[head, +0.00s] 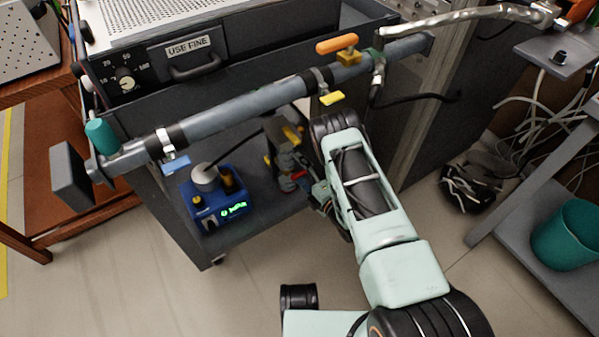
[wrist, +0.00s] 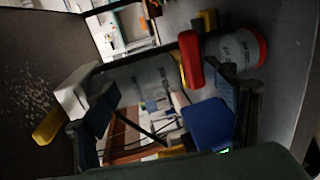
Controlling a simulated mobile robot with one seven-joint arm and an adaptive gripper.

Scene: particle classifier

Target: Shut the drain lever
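My gripper (wrist: 160,108) is open in the wrist view, one finger at left and one at right. A red lever handle (wrist: 190,58) stands beyond the fingers, nearer the right one; I see no contact. A yellow handle (wrist: 48,124) shows by the left finger, next to a pale grey block (wrist: 75,90). In the head view my gripper (head: 312,188) is low under the cart's pipe, partly hidden by my arm. A small red part (head: 299,175) and a yellow part (head: 291,135) are close to it. No label shows which handle is the drain lever.
A pipe (head: 240,106) crosses above, with orange (head: 337,44), yellow (head: 331,98) and blue (head: 176,165) handles. A blue pump (head: 218,205) stands on the lower shelf left of my gripper. A teal bin (head: 566,235) is at right. Floor in front is clear.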

